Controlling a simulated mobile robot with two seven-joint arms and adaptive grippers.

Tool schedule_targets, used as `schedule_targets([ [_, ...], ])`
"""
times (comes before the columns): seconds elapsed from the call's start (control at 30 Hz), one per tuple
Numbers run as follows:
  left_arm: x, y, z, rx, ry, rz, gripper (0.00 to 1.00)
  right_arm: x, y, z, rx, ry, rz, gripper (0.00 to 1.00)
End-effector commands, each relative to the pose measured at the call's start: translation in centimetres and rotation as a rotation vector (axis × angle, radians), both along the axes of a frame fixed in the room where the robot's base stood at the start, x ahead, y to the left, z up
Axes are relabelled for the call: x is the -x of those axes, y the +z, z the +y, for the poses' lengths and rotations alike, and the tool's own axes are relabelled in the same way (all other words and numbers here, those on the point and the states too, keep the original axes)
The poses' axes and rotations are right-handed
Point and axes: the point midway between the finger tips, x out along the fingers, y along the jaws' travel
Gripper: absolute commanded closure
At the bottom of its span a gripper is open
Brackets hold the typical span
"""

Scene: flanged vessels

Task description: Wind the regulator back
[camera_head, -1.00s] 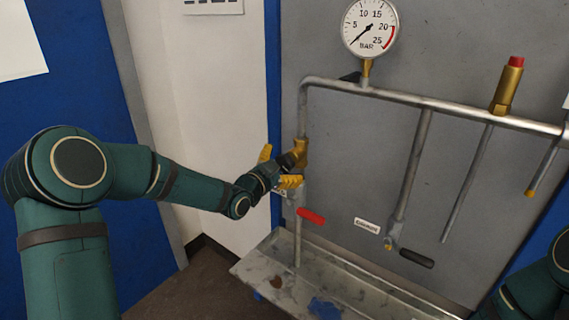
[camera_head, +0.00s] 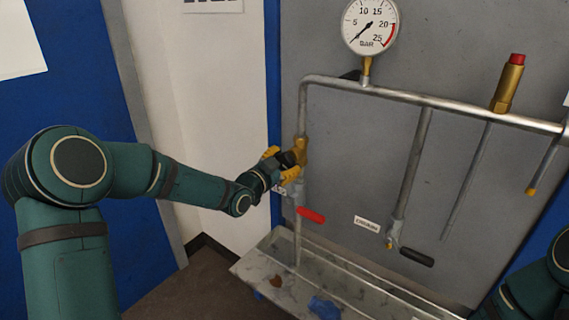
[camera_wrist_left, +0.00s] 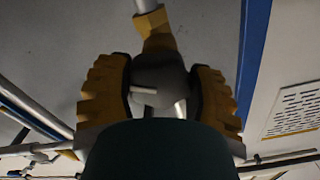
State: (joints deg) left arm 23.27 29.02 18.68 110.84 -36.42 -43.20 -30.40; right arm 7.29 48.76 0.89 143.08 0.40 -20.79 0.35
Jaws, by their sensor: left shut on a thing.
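The regulator (camera_head: 301,147) is a brass body on the upright pipe at the left of the panel, with a dark knob facing my left arm. My left gripper (camera_head: 282,164) has its yellow fingers on either side of the knob, shut on it. In the left wrist view the rounded grey knob (camera_wrist_left: 158,85) sits between the two ribbed yellow fingers, with the brass body (camera_wrist_left: 155,28) beyond it. The pressure gauge (camera_head: 370,26) on top of the pipework has its needle toward the lower left, near the low end. My right gripper is out of view.
A red-handled valve (camera_head: 311,215) sits just below the regulator. A black-handled valve (camera_head: 416,257) hangs further right. A brass relief valve with a red cap (camera_head: 509,84) stands on the top pipe. A metal tray (camera_head: 262,262) lies below.

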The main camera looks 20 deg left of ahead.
Motion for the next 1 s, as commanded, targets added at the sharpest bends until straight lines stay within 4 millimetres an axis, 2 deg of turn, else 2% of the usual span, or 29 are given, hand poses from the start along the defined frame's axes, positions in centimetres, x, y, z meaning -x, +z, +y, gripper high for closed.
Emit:
schedule_targets([
  [0.5, 0.0, -0.2, 0.0, 0.39, 0.0, 0.142, 0.79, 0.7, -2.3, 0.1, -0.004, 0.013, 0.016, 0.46],
  [1.0, 0.0, -0.1, 0.1, 0.837, 0.002, 0.306, 0.79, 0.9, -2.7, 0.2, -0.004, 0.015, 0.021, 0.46],
])
